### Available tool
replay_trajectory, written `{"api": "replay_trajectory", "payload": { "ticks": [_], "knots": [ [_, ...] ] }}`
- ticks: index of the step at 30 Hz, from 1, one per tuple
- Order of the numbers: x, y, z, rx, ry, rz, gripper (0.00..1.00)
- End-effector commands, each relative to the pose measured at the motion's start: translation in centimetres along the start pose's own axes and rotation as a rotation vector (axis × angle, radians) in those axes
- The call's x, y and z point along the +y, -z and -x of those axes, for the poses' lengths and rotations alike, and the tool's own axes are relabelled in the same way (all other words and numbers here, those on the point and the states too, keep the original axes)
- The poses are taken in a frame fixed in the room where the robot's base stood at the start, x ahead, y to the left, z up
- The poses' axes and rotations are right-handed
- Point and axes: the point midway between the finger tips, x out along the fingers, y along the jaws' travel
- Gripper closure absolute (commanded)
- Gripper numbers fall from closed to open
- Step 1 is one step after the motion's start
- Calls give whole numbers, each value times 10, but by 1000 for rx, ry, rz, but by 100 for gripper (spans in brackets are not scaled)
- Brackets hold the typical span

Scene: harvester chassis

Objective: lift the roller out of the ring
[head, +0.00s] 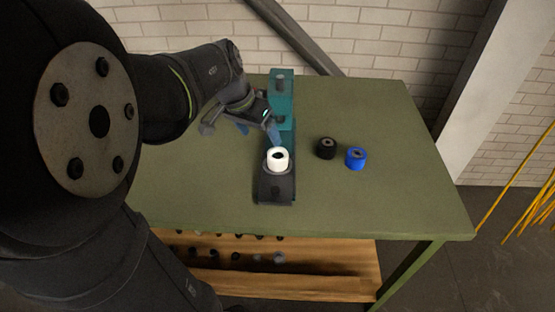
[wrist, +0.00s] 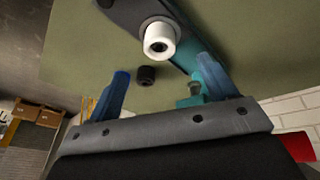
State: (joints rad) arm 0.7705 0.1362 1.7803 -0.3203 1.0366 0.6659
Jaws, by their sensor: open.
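A white roller (head: 278,159) with a dark hole in its top stands upright on the dark end of a fixture (head: 274,190) on the green table. It also shows in the wrist view (wrist: 158,40), beyond the fingers, near the top. I cannot make out a separate ring around its foot. My gripper (head: 259,129) is behind and to the left of the white roller in the head view. In the wrist view its blue fingers (wrist: 165,82) are spread apart with nothing held between them.
A black roller (head: 326,148) and a blue roller (head: 356,158) stand on the table right of the fixture. A teal block (head: 281,92) rises at the fixture's back end. The table's right side is clear. A wooden shelf (head: 320,280) with small parts lies below.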

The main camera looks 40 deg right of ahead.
Motion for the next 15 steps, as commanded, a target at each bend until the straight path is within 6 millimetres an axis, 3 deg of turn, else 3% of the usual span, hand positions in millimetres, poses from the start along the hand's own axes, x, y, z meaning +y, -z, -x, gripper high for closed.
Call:
{"api": "replay_trajectory", "payload": {
  "ticks": [3, 9, 15],
  "knots": [
    [-1, -8, 24, 89, 0, -123, 23],
    [-1, -13, 43, 172, 15, -257, 23],
    [0, -11, 30, 183, 16, -285, 23]
  ]
}}
